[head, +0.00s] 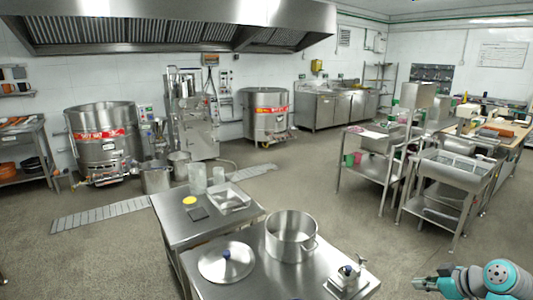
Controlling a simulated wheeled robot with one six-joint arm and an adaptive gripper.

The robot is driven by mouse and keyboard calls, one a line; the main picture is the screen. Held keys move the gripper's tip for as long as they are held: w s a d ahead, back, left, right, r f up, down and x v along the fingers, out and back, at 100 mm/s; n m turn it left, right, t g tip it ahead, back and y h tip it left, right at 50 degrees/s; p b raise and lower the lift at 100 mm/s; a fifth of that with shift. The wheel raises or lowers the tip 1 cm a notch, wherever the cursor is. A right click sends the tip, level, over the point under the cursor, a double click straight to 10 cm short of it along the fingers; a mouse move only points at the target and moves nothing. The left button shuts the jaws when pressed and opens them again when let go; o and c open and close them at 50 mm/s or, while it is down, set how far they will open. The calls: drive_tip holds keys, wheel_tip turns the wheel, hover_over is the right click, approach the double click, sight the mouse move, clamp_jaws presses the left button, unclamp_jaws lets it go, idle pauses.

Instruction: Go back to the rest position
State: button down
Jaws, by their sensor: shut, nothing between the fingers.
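My gripper (424,284) shows at the lower right edge of the head view, pointing left. It is shut and empty. It is apart from the steel table (222,291) in front of me, to the right of that table's corner. A wide steel pot (291,236) without a lid stands on this table. A small steel device (347,278) sits at the table's right corner, the thing nearest my gripper.
A second steel table (180,231) with clear containers and a tray (229,197) adjoins behind. A steel sink stand (452,172) and work tables are at the right. Large kettles (103,140) line the back wall. The floor (345,230) between the tables is clear.

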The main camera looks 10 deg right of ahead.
drive_tip(key=s+a+f+m+t+h, duration=0.1)
drive_tip(key=s+a+f+m, duration=0.2)
drive_tip(key=a+f, duration=1.05)
drive_tip(key=s+a+f+m+h, duration=0.2)
drive_tip(key=s+a+f, duration=0.5)
drive_tip(key=s+a, duration=0.4)
drive_tip(key=s+a+r+t+h, duration=0.1)
drive_tip(key=s+a+r, duration=0.1)
drive_tip(key=s+a, duration=0.35)
drive_tip(key=s+a+r+t, duration=0.1)
drive_tip(key=s+a, duration=0.2)
drive_tip(key=s, duration=0.5)
drive_tip(key=s+a+r+t+y, duration=0.1)
drive_tip(key=s+a+r, duration=0.1)
drive_tip(key=s+r, duration=0.4)
drive_tip(key=s+a+r+t, duration=0.2)
drive_tip(key=s+r, duration=0.4)
drive_tip(key=s, duration=0.1)
drive_tip(key=shift+a+r+y, duration=0.25)
drive_tip(key=shift+r+y, duration=0.15)
